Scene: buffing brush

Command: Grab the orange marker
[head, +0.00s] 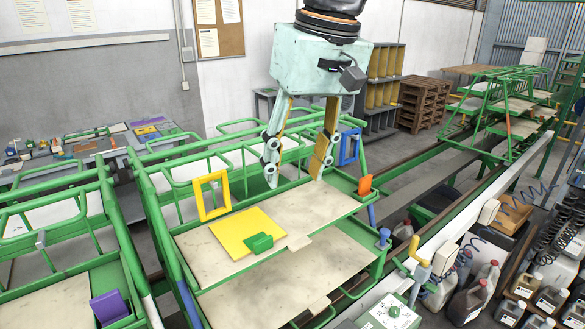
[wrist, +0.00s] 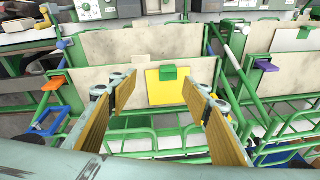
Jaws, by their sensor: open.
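The orange marker (head: 365,185) is a small block on the right-hand green rail of the near cart, in the head view. In the wrist view the orange marker (wrist: 53,83) shows at the left, clear of the fingers. My gripper (head: 295,176) points down over the back part of the cart's upper board, to the left of the marker and apart from it. Its two fingers are spread wide with nothing between them. In the wrist view my gripper (wrist: 160,86) frames the yellow panel beyond its fingertips.
On the cart's board (head: 345,205) lie a yellow panel (head: 236,238) and a green block (head: 259,243). A yellow frame (head: 212,196) and a blue frame (head: 349,147) stand upright on the rails. Green tubular rails surround the board. A purple block (head: 110,307) is on the left cart.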

